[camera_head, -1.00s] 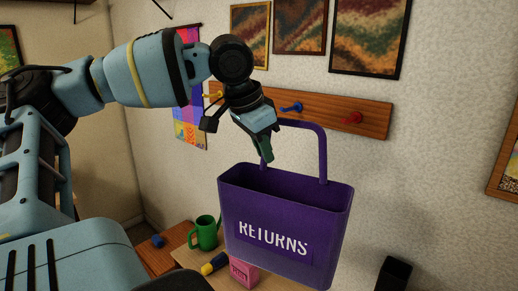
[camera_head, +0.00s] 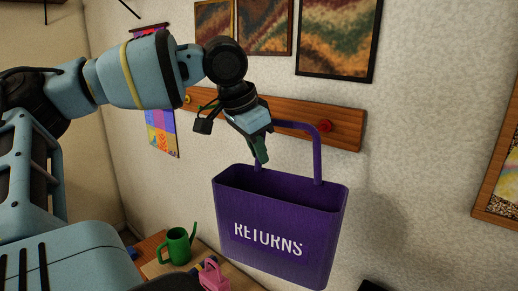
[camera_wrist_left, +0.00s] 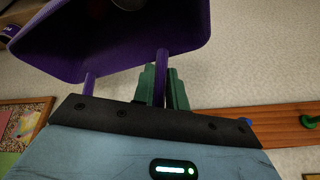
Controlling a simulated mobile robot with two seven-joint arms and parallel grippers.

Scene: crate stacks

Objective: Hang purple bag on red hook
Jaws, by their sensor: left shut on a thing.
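The purple bag (camera_head: 280,222) is an open-topped, bin-like bag marked RETURNS with a stiff looped handle. My left gripper (camera_head: 260,155) is shut on the handle, and the bag hangs in the air in front of the wall, tilted a little. In the left wrist view, the green fingers (camera_wrist_left: 163,88) close around one side of the handle and the bag (camera_wrist_left: 110,45) spreads above them. The red hook (camera_head: 325,125) is on the wooden rail behind, just right of the handle's top corner in the picture. The handle and the hook look apart. My right gripper is out of view.
The wooden rail (camera_head: 348,130) runs along the wall; a yellow hook (camera_head: 187,98) is at its left. A green hook (camera_wrist_left: 308,121) and a blue hook (camera_wrist_left: 245,121) show in the wrist view. Below are a green watering can (camera_head: 178,246) and a pink item (camera_head: 214,276).

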